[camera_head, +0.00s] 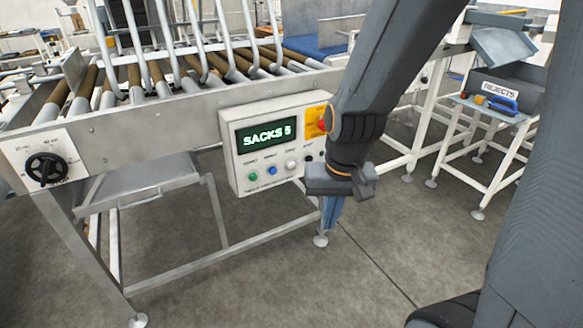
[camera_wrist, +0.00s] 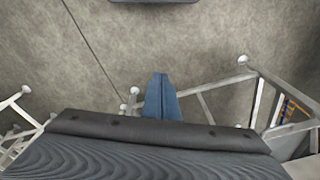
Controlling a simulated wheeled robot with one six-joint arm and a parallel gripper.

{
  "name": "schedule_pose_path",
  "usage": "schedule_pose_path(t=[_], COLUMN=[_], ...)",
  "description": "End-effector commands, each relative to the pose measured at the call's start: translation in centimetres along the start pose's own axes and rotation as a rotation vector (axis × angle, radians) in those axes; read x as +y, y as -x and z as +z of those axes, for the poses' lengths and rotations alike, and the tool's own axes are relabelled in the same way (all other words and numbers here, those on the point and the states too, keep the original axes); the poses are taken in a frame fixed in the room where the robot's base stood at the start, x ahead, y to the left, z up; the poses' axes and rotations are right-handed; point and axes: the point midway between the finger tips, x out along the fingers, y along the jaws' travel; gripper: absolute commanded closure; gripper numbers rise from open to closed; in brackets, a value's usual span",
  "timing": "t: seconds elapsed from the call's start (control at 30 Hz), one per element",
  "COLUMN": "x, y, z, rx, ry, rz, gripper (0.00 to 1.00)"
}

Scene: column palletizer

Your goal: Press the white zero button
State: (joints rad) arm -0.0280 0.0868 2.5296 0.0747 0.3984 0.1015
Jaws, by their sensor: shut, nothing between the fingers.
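The white button (camera_head: 291,165) sits on the front of a pale control box (camera_head: 236,178), to the right of a green button (camera_head: 253,177) and a blue button (camera_head: 273,170). The box's display (camera_head: 267,135) reads "SACKS 5". My gripper (camera_head: 330,224) is shut and empty, its blue fingers pointing down. It appears below and right of the white button in the head view, apart from it. The shut fingers also show in the wrist view (camera_wrist: 160,80) above bare floor; the button is not seen there.
A red knob (camera_head: 322,125) on a yellow plate is at the box's upper right, partly beside my arm. The box hangs on a roller conveyor (camera_head: 150,125) with a black dial (camera_head: 46,169) at left. A rejects stand (camera_head: 500,112) is at right. Floor in front is open.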

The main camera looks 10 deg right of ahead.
Motion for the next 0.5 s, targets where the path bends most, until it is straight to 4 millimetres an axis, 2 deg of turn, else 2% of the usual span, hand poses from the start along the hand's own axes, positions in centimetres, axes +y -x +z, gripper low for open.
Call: schedule_pose_path(t=[0.1,0.23,0.4,0.5], x=[-2.2,-3.8,-4.0,-3.4], y=[-3.9,-7.8,-11.8,-13.7], z=[-5.2,-11.3,-17.8,-20.4], rx=[0.139,0.33,0.591,0.754], ry=[-0.171,-0.401,-0.685,-0.829], rz=[-0.044,-0.099,-0.168,-0.209], gripper=[1.0,1.0,1.0,1.0])
